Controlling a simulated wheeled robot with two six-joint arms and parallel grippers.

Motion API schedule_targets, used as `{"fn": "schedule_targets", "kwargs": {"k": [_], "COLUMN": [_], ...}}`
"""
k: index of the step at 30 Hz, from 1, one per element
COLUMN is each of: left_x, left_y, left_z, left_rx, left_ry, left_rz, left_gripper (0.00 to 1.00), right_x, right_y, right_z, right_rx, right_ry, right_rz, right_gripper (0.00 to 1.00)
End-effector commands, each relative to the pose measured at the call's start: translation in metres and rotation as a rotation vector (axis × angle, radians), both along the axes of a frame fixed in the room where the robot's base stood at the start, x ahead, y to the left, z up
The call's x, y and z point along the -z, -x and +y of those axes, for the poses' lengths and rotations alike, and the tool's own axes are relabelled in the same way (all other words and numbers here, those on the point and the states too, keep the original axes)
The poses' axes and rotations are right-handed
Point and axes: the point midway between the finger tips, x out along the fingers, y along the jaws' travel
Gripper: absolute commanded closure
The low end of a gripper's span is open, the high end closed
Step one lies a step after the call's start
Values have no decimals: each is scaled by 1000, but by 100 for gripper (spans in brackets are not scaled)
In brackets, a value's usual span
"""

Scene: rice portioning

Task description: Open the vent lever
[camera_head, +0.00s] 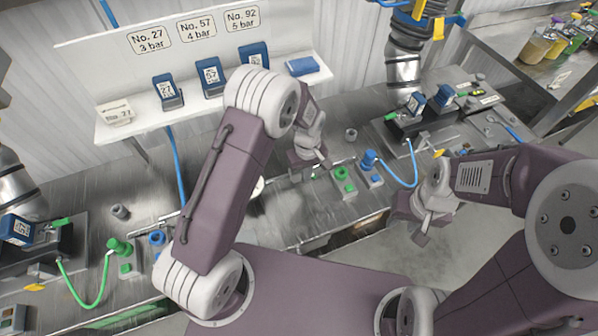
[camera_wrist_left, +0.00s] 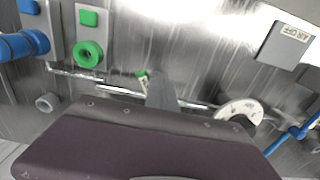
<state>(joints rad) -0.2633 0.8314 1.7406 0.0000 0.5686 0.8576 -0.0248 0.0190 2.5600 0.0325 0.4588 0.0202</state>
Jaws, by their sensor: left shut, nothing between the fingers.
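No lever marked as the vent is legible. In the left wrist view a small green tip (camera_wrist_left: 143,75) on the metal pipe shows beside my left gripper (camera_wrist_left: 160,88); it may be a lever handle, partly hidden by the fingers. The gripper is shut and empty, and I cannot tell if it touches. In the head view my left gripper (camera_head: 322,161) hangs over the bench, left of the green socket (camera_head: 341,173). My right gripper (camera_head: 421,237) is at the bench's front, right of centre, away from the fittings; its jaws are unclear.
A white dial gauge (camera_wrist_left: 240,111) and a grey AIR OFF box (camera_wrist_left: 286,43) stand near the pipe. A blue socket (camera_head: 369,158) with a blue hose is right of the green one. A shelf (camera_head: 140,125) with blue tags is behind. Station blocks stand at both sides.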

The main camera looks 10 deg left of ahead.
Motion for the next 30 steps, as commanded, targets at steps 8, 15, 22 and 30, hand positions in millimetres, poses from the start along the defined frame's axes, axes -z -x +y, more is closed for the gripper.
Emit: {"fn": "schedule_targets", "kwargs": {"k": [8,15,22,30], "left_x": [0,0,0,0], "left_y": [-11,-18,-19,-38], "left_z": [-8,-14,-14,-19], "left_rx": [1,1,1,0], "left_ry": [1,1,0,0], "left_rz": [-1,1,0,-1], "left_gripper": [100,100,100,100], "right_x": [0,-1,-1,0], "right_y": [0,0,0,0], "right_z": [0,0,0,0], "right_rx": [0,0,0,0], "right_ry": [0,0,0,0], "right_rz": [0,0,0,0], "right_gripper": [64,64,64,64]}}
